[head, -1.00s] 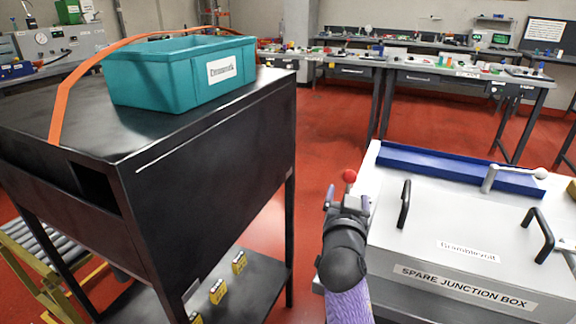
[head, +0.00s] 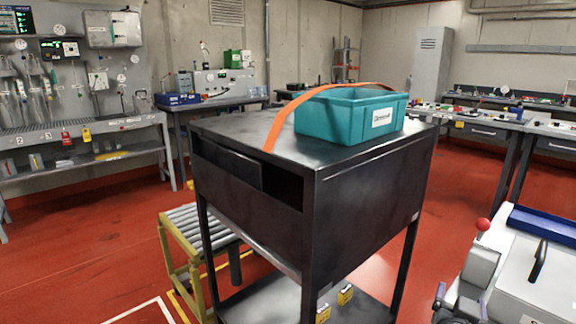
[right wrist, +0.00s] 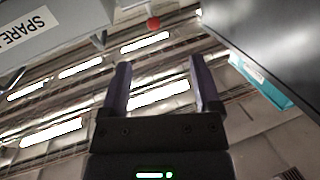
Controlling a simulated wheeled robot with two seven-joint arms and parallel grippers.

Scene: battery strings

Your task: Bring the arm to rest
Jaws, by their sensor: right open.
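My right gripper (head: 460,294) is at the lower right edge of the head view, beside the spare junction box (head: 530,278). It is partly cut off there. In the right wrist view the gripper (right wrist: 158,68) is open, its two fingers apart with nothing between them. It points up toward the ceiling lights. The junction box edge with its label (right wrist: 28,32) shows at upper left there, and a red knob (right wrist: 153,23) shows beyond the fingers. My left gripper is in neither view.
A black cabinet (head: 365,190) stands mid-view, with a teal bin (head: 335,118) and an orange strap (head: 283,118) on top. Red floor (head: 90,225) is open at left.

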